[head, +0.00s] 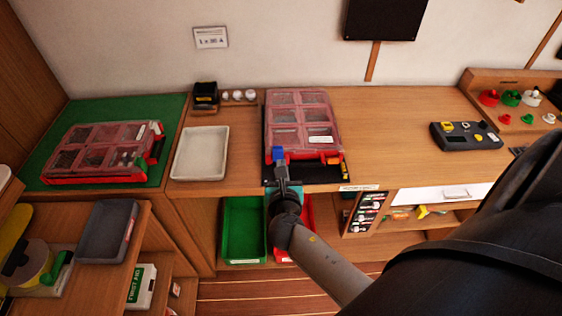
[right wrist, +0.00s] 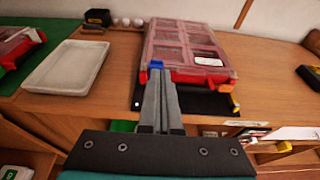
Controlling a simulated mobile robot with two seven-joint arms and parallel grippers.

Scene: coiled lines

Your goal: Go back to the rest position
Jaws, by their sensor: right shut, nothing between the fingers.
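My right gripper (head: 281,172) reaches in from the lower right, in front of the near edge of a red case with a clear lid (head: 312,137). Its fingers are together and hold nothing. In the right wrist view the shut fingers (right wrist: 159,82) point at the near left corner of the same case (right wrist: 190,52). A small blue piece (head: 278,154) shows at the fingertips; I cannot tell if they touch it. The case lies closed on a black mat (head: 318,172). My left gripper is not in view.
A white tray (head: 201,153) is left of the case. A second red case (head: 100,150) lies on a green mat (head: 62,110). A grey-black device (head: 466,136) stands to the right. Green (head: 244,230) and red bins are below the counter. The counter between case and device is clear.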

